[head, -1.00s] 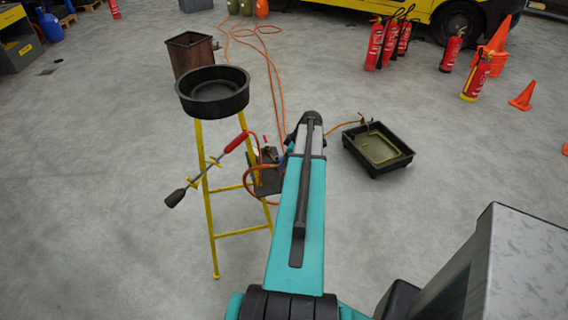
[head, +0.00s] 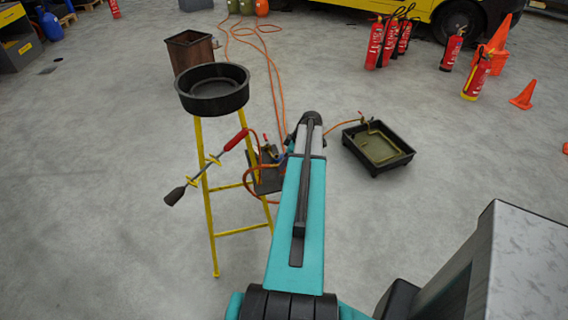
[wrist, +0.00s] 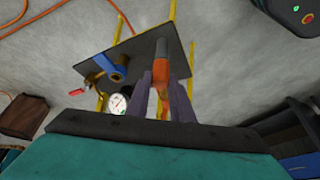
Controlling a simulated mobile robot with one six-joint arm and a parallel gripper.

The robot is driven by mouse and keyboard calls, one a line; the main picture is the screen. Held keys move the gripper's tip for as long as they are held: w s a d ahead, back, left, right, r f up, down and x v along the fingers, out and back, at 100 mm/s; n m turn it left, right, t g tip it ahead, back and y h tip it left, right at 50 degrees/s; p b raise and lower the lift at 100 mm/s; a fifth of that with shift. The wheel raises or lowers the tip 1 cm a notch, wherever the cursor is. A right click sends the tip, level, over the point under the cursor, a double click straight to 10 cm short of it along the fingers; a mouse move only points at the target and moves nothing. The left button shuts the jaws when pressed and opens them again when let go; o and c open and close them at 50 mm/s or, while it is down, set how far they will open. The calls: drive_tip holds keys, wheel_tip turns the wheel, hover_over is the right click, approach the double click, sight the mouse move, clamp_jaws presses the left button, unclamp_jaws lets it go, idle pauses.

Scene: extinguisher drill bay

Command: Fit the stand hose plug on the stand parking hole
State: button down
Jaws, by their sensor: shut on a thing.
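In the wrist view my gripper (wrist: 164,98) is shut on the orange hose end of the hose plug. The hose plug (wrist: 162,48) has a dark grey tip that points away from the fingers, over the dark stand plate (wrist: 133,58). I cannot tell whether the tip touches the plate. No parking hole can be made out. The plate carries a brass fitting (wrist: 118,74), a blue part and a gauge (wrist: 117,103). In the head view the plate (head: 268,183) sits on the yellow stand (head: 209,215), and my arm hides the gripper and plug.
A black round pan (head: 212,105) tops the stand, and a lance with a red grip (head: 236,140) leans across it. A black tray (head: 377,165) lies to the right. Orange hoses (head: 272,85) run over the floor behind. The floor at front left is clear.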

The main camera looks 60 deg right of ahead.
drive_tip(key=c, duration=1.5)
unclamp_jaws()
drive_tip(key=shift+r, duration=0.1)
drive_tip(key=shift+b+v, duration=1.65)
drive_tip(key=shift+v, duration=5.15)
